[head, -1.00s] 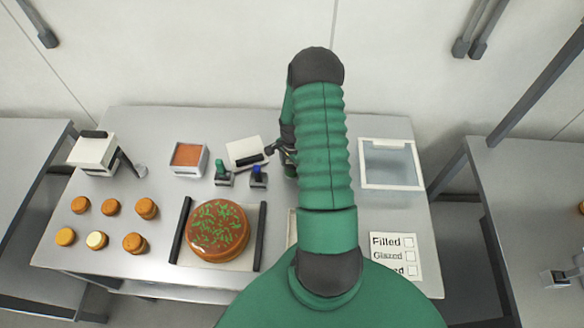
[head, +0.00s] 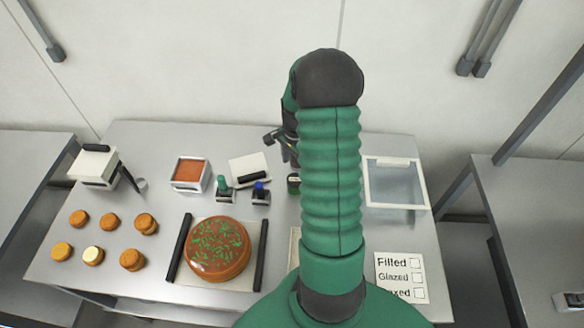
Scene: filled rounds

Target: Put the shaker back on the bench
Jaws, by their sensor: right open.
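A small dark green thing, which looks like the shaker (head: 293,184), stands on the bench (head: 330,290) just left of my right arm. The arm hides part of it, and I cannot make out its full shape. My right gripper (head: 279,143) is open, above and behind this thing in the picture and apart from it. My own forearm covers much of the gripper. My left gripper is not in view.
A round glazed cake with green sprinkles (head: 217,248) sits between two black bars. Green-topped (head: 222,186) and blue-topped (head: 260,192) items stand behind it. An orange-filled tub (head: 188,172), several small buns (head: 109,222), a clear-lidded box (head: 395,184) and a checklist card (head: 400,277) surround them.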

